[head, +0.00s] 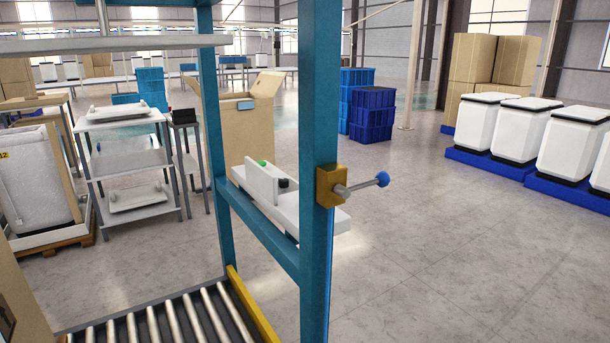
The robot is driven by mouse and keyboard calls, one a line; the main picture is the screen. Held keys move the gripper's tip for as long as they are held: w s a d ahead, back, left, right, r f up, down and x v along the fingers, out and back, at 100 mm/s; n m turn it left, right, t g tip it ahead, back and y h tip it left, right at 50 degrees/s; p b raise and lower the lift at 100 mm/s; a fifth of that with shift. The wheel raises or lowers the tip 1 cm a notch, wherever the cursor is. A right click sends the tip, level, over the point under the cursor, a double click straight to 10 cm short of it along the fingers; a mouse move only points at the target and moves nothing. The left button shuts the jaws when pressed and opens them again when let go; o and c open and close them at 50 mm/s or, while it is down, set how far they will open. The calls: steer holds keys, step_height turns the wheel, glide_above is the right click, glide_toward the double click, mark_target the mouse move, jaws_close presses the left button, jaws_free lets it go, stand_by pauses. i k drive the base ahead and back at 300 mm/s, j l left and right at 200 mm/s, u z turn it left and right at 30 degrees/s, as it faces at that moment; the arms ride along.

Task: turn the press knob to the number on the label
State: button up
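A blue upright frame (314,120) stands close in front, seemingly part of the press. A white control box (262,184) sits behind its right post, with a small green button (262,163) and a dark knob-like part (284,183). The setting of that part is too small to read. A yellow bracket (326,186) on the post holds a metal lever with a blue ball end (383,179). A small yellow label (3,155) at the left edge seems to read 12, on a white boxy unit (38,175). My gripper is not in view.
A roller conveyor (160,322) with a yellow side rail (250,306) runs at the bottom left. A grey shelf cart (130,165), an open cardboard box (240,120) and blue crates (370,105) stand behind. The floor (450,250) at right is clear, up to white bins (515,130).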

mark_target(283, 183)
steer(key=i+l+z, duration=0.15)
steer(key=z, duration=0.2)
steer(key=i+z, duration=0.65)
steer(key=i+l+z, duration=0.2)
steer(key=i, duration=0.25)
steer(key=i+l+z, duration=0.2)
steer(key=i, duration=0.25)
steer(key=j, duration=0.1)
